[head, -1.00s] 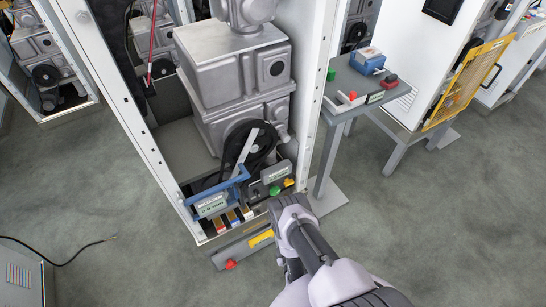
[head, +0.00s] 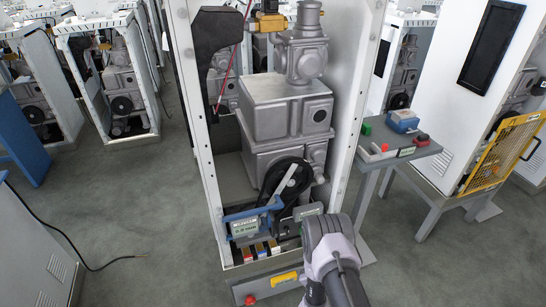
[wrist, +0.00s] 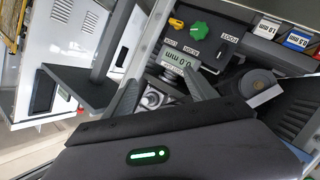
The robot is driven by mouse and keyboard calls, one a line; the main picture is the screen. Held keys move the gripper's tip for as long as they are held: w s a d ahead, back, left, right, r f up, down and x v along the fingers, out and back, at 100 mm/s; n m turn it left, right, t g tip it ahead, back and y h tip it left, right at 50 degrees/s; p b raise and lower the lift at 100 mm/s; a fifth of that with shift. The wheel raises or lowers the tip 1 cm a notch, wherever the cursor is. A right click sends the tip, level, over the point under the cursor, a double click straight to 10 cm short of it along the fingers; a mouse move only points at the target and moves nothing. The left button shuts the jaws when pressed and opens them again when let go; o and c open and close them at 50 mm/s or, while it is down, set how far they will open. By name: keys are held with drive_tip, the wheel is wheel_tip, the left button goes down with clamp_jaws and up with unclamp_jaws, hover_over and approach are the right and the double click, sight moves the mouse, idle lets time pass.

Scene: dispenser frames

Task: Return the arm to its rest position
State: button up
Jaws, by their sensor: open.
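My grey arm (head: 340,270) reaches up from the lower right in the head view, its wrist in front of the lower right corner of the open dispenser frame (head: 208,185). My gripper (wrist: 163,92) shows in the wrist view with its two fingers spread apart. A small grey display unit (wrist: 178,60) lies just beyond and partly between the fingertips. I cannot tell whether a finger touches it. In the head view the fingers are hidden behind my wrist.
Near the gripper are a green knob (wrist: 201,32), a yellow knob (wrist: 176,23) and colored blocks. A blue-handled gauge (head: 245,224) sits at the frame's lower left. A side table (head: 400,150) stands to the right. The floor at left is open, with a loose cable (head: 85,255).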

drive_tip(key=w+r+m+g, duration=0.1)
drive_tip(key=w+r+m, duration=0.25)
drive_tip(key=r, duration=0.85)
drive_tip(key=w+r+m+g, duration=0.25)
drive_tip(key=w+r, duration=0.25)
drive_tip(key=r, duration=0.7)
drive_tip(key=s+a+r+m+g+y, duration=0.1)
drive_tip(key=s+r, duration=0.3)
drive_tip(key=r, duration=0.2)
drive_tip(key=s+a+r+m+y, duration=0.1)
drive_tip(key=s+r, duration=0.3)
drive_tip(key=r, duration=0.3)
drive_tip(key=s+a+r+g+y, duration=0.1)
drive_tip(key=s+r, duration=0.1)
drive_tip(key=s, duration=0.8)
drive_tip(key=s+a+r+m+g+y, duration=0.1)
drive_tip(key=s+a+r+g, duration=0.1)
drive_tip(key=s, duration=0.8)
drive_tip(key=s+a+r+m+g+y, duration=0.1)
drive_tip(key=s+r, duration=0.3)
drive_tip(key=s, duration=0.6)
drive_tip(key=shift+s+a+g, duration=0.15)
drive_tip(key=shift+s+g, duration=0.2)
drive_tip(key=shift+s, duration=0.05)
